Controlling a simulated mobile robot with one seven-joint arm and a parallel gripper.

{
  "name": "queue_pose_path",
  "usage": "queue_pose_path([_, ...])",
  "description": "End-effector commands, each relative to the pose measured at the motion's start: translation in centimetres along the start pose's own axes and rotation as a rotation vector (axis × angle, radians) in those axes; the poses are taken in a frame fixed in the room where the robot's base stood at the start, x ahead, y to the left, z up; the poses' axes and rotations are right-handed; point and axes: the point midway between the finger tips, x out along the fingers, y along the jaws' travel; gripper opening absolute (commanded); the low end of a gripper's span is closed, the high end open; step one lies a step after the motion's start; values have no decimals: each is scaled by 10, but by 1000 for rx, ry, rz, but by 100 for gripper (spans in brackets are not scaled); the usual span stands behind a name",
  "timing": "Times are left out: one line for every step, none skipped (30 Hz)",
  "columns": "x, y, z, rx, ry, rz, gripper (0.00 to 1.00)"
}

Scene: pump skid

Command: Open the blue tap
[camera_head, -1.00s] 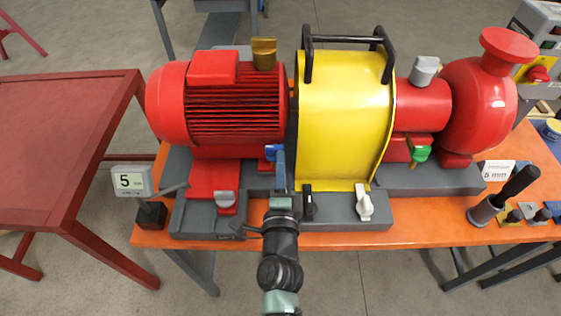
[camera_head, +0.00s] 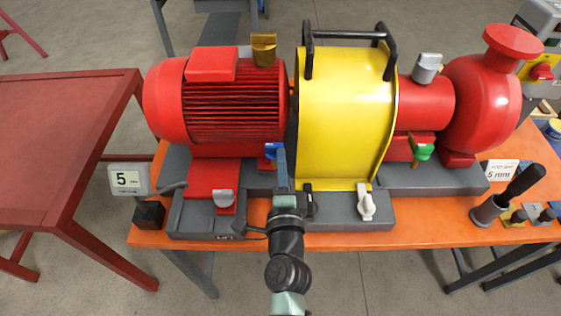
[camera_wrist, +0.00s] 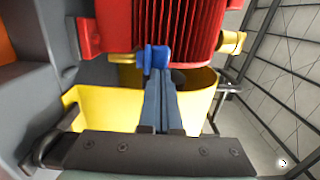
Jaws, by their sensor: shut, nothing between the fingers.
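The blue tap (camera_head: 271,151) sits low at the front of the red motor, just left of the yellow guard. It also shows in the wrist view (camera_wrist: 156,57), in front of the motor's red body. My gripper (camera_head: 281,150) is just right of the tap's handle in the head view. In the wrist view the fingers (camera_wrist: 160,82) are shut together, with their tips at the tap. Whether they touch it I cannot tell. The tips hide part of the tap and its stem.
The yellow guard (camera_head: 344,115) with black handles stands close on the right. The red motor (camera_head: 235,105) is behind.

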Motion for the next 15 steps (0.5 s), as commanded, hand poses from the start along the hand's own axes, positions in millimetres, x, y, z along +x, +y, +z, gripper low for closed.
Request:
queue_pose_path([0,1,-1,1,-2,0,0])
queue_pose_path([0,1,-1,2,-4,0,0])
queue_pose_path([0,1,-1,2,-6,0,0])
queue_pose_path([0,1,-1,2,-8,0,0])
queue_pose_path([0,1,-1,1,-10,0,0])
queue_pose_path([0,1,-1,0,-12,0,0])
queue_pose_path([0,1,-1,0,-14,0,0])
queue_pose_path([0,1,-1,0,-16,-1,0])
queue_pose_path([0,1,-1,1,-19,-1,0])
queue_pose_path([0,1,-1,2,-22,0,0])
queue_pose_path([0,1,-1,2,-24,-1,0])
queue_pose_path([0,1,-1,2,-26,-1,0])
queue_pose_path([0,0,-1,2,-28,-1,0])
queue_pose_path([0,0,-1,1,-29,-1,0])
queue_pose_path([0,0,-1,1,-32,-1,0])
